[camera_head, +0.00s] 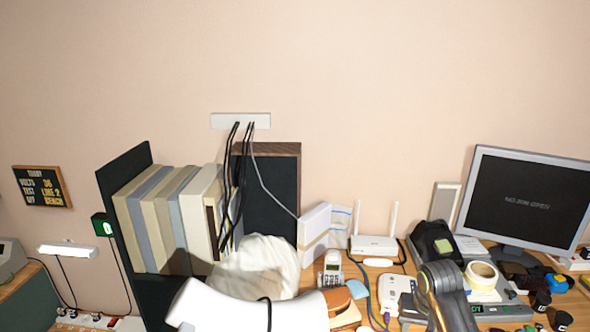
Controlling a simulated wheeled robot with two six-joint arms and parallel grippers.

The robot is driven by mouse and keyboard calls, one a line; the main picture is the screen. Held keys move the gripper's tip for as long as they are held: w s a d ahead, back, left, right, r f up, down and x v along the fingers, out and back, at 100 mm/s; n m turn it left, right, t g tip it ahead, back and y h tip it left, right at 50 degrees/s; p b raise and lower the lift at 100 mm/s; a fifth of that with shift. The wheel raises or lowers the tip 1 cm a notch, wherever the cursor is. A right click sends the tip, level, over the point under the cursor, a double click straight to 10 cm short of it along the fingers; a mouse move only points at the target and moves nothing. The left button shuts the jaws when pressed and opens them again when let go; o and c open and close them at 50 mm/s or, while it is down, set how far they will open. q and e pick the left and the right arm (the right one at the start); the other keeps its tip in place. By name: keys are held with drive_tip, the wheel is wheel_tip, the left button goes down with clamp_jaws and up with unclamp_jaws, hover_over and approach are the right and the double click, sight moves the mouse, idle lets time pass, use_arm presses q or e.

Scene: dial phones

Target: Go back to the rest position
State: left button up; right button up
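Neither gripper's fingertips show in the head view. A thick white rounded arm link, which looks like mine, crosses the bottom centre with a black cable over it. A dark grey jointed part with a yellowish edge rises at the bottom right; I cannot tell for sure whether it is my other arm. A white cordless phone (332,269) with a keypad stands upright on the wooden desk, just right of the white link. Whatever lies behind the two arm-like parts is hidden.
A white router (375,245), a monitor (527,205), a tape roll (481,275) and small dark knobs crowd the desk's right. Upright binders (165,220) and a crumpled white bag (262,265) stand left of centre. Cables hang from a wall strip (240,121). The wall above is clear.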

drive_tip(key=s+d+f+n, duration=0.1)
drive_tip(key=s+f, duration=0.4)
drive_tip(key=s, duration=0.3)
drive_tip(key=s+f, duration=0.4)
drive_tip(key=s, duration=0.5)
drive_tip(key=s+d+r+n+t+h, duration=0.1)
drive_tip(key=s+r, duration=0.2)
drive_tip(key=s, duration=1.4)
wheel_tip(320, 180, down, 28)
drive_tip(key=d+g+b, duration=0.1)
drive_tip(key=d, duration=0.1)
use_arm(q)
drive_tip(key=shift+s+f+b, duration=0.25)
drive_tip(key=shift+f+b, duration=0.25)
drive_tip(key=shift+f, duration=0.5)
use_arm(e)
drive_tip(key=s+a+f+g, duration=0.1)
drive_tip(key=s+f, duration=1.4)
drive_tip(key=shift+a+y, duration=0.2)
drive_tip(key=shift+y, duration=0.1)
